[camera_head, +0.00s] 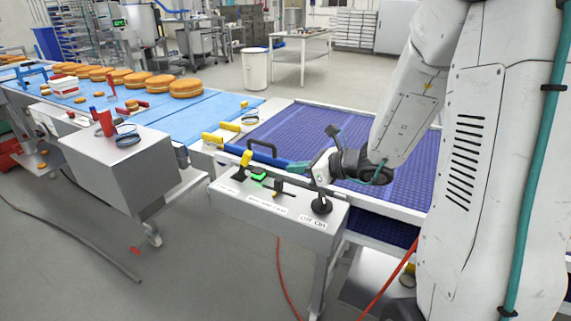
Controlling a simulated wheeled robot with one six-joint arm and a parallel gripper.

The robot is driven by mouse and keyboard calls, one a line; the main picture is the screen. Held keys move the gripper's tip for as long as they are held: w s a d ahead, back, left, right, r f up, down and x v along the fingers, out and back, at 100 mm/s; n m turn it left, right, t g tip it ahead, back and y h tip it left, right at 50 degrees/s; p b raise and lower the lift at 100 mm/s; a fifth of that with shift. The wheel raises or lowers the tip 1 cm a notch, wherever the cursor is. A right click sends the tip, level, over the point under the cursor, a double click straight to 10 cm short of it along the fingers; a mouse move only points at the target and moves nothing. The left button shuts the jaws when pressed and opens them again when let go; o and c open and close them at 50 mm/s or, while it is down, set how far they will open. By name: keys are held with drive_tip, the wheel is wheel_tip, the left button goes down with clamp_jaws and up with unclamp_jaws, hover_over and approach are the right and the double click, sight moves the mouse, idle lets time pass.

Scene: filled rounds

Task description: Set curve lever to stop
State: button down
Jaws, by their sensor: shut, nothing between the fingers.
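A grey control box (262,207) stands in front of the purple belt, with labels on its front. It carries a yellow-topped lever (245,160) on the left, a green light (259,178), a small dark lever (278,189) in the middle and a black knob (321,204) at the right above an OFF/ON label. The other labels are too small to read, so I cannot tell which is the curve lever. My gripper (294,168), with teal fingertips, is shut and empty. It appears over the belt edge behind the box, right of the yellow-topped lever, apart from it.
A purple conveyor belt (292,126) runs behind the box, with a dark blue handle (262,147) at its edge. A blue belt (205,113) with several round cakes (186,88) lies left. Another metal box (120,166) stands left. Cables cross the floor.

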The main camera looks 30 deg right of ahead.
approach(249, 162)
drive_tip(key=f, duration=0.1)
drive_tip(key=w+a+f, duration=0.1)
drive_tip(key=w+f, duration=0.1)
drive_tip(key=f, duration=0.1)
drive_tip(key=shift+a, duration=0.2)
drive_tip(key=shift+w+a+r, duration=0.65)
drive_tip(key=shift+w+r, duration=0.05)
drive_tip(key=shift+w, duration=0.1)
drive_tip(key=shift+w+a+r, duration=0.25)
drive_tip(key=shift+w, duration=0.25)
